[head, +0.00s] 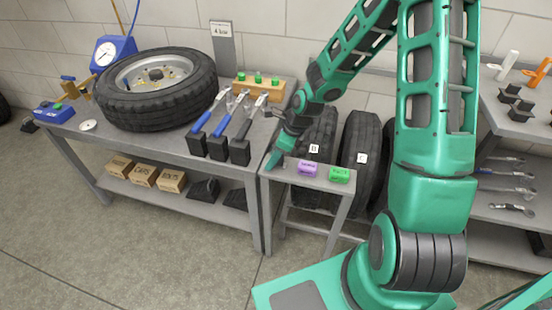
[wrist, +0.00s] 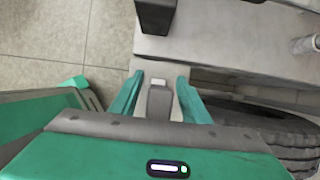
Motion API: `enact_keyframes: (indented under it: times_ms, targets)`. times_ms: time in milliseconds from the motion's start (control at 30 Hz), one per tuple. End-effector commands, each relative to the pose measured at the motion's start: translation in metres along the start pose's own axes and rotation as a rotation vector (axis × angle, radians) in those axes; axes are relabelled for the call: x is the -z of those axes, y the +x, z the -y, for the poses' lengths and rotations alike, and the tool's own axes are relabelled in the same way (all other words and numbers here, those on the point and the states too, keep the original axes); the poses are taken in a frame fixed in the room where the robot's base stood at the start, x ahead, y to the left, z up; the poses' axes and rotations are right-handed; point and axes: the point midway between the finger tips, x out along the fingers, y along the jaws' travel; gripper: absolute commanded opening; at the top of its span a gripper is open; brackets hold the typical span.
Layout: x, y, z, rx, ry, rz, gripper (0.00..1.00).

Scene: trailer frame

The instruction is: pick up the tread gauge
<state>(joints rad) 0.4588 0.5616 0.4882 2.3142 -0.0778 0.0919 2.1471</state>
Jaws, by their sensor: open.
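My gripper (head: 276,155) points down at the left end of a small grey stand in the head view. In the wrist view my gripper (wrist: 159,77) is open, with its two green fingers apart. A small grey piece with a pale tip, which looks like the tread gauge (wrist: 159,101), lies between the fingers. A gap shows on each side of it, so the fingers do not appear to close on it. Its lower end is hidden by the gripper body. In the head view I cannot make out the gauge behind my gripper.
The small stand (head: 322,184) also holds a purple block (head: 307,168) and a green block (head: 339,175). A workbench (head: 160,148) adjoins it on the left, with a tyre (head: 120,105) and several handled tools (head: 222,125). Upright tyres (head: 359,145) stand behind the stand.

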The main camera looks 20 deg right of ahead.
Motion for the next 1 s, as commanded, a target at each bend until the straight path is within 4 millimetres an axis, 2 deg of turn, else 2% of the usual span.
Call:
enact_keyframes:
  times_ms: [33,200,667,767,933,1000]
  targets:
    - [0.0,0.0,0.0,0.0,0.0,0.0,0.37]
    - [0.0,0.0,0.0,0.0,0.0,0.0,0.0]
    - [-0.003,-0.007,0.001,0.002,0.0,0.001,0.0]
    - [-0.006,-0.014,0.001,0.003,-0.001,0.002,0.0]
    - [-0.016,-0.039,0.002,0.006,-0.001,0.001,0.0]
    - [-0.025,-0.045,-0.014,0.001,-0.005,0.001,0.0]
